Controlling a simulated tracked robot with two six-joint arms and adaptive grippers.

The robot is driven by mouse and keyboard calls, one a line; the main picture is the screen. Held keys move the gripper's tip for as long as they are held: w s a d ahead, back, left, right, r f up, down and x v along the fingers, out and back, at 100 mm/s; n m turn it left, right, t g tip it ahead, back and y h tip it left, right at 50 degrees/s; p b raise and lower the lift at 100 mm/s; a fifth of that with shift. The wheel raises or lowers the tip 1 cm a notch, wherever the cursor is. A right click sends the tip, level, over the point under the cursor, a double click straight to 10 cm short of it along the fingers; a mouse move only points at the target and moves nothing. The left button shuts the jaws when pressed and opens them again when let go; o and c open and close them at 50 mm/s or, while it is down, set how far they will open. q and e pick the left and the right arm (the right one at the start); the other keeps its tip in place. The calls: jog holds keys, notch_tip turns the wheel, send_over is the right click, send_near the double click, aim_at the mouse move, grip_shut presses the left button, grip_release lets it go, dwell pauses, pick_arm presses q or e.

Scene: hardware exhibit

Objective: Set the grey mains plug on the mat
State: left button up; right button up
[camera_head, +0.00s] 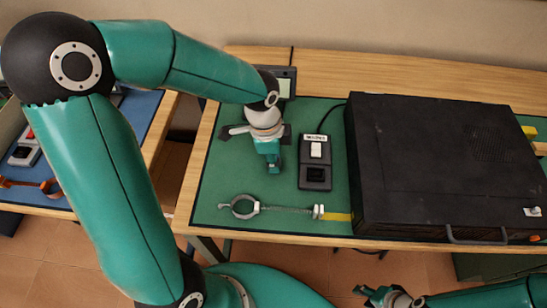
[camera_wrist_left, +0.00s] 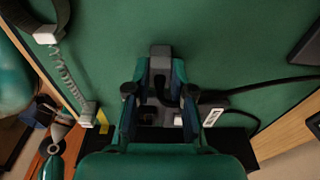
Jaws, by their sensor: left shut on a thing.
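My left gripper (camera_head: 273,168) points down over the green mat (camera_head: 228,180), left of a black switch box. In the left wrist view its fingers (camera_wrist_left: 160,75) are shut on a grey block, which I take to be the grey mains plug (camera_wrist_left: 160,51). The plug's end sticks out past the fingertips. Its rest is hidden between the fingers, and in the head view the gripper mostly hides it. I cannot tell whether it touches the mat. My right gripper (camera_head: 378,294) is at the bottom of the head view, off the table's front edge, and looks open and empty.
The black switch box (camera_head: 315,177) with a white switch is close to the right of the left gripper. A large black case (camera_head: 440,160) fills the right. A small device (camera_head: 286,83) stands behind. A cable crosses the mat.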

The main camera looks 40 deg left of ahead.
pick_arm(q)
jog(key=o, duration=0.8)
jog(key=shift+o, duration=0.2)
notch_tip(320, 180, up, 12)
jog(key=a+p, duration=0.1)
jog(key=shift+s, duration=0.4)
jog(key=shift+a, duration=0.1)
